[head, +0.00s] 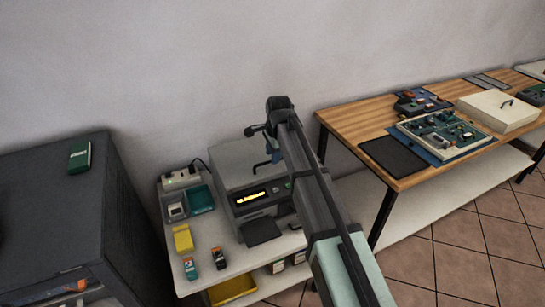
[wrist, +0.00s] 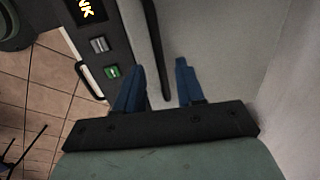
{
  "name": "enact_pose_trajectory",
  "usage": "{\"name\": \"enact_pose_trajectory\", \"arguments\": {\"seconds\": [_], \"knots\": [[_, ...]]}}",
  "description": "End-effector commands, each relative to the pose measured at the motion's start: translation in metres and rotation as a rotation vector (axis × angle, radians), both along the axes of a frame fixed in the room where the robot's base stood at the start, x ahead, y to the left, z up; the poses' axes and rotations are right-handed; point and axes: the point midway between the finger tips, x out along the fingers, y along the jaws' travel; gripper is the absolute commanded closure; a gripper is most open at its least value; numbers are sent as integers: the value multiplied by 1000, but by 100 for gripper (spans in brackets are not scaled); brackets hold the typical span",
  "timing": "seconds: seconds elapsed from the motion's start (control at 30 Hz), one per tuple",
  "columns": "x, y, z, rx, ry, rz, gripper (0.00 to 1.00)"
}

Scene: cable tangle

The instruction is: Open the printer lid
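The grey printer (head: 237,162) stands on a low white table against the wall, its lid (head: 236,157) appearing shut. Its dark front panel has a lit yellow display (head: 250,196), also partly visible in the wrist view (wrist: 86,8), beside a grey button and a green button (wrist: 111,71). My gripper (wrist: 160,66) is over the printer's top near the panel, its two blue fingers apart. A dark bar (wrist: 153,45) along the lid runs between the fingers in the picture; I cannot tell whether they touch it. In the head view my arm hides part of the printer's right side.
Left of the printer are a power strip (head: 181,180), a teal tray (head: 201,199) and small cartridges (head: 183,239). A dark cabinet (head: 55,215) stands further left. A wooden bench (head: 352,122) with circuit boards stands right. Tiled floor is free at lower right.

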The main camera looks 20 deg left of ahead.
Motion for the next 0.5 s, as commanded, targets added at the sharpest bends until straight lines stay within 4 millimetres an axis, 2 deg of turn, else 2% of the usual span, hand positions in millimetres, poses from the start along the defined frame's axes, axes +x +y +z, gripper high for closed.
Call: {"name": "enact_pose_trajectory", "arguments": {"seconds": [0.2,0.5], "knots": [[2,2,-15,1,-1,0,62],[3,3,-18,1,-1,0,62]]}}
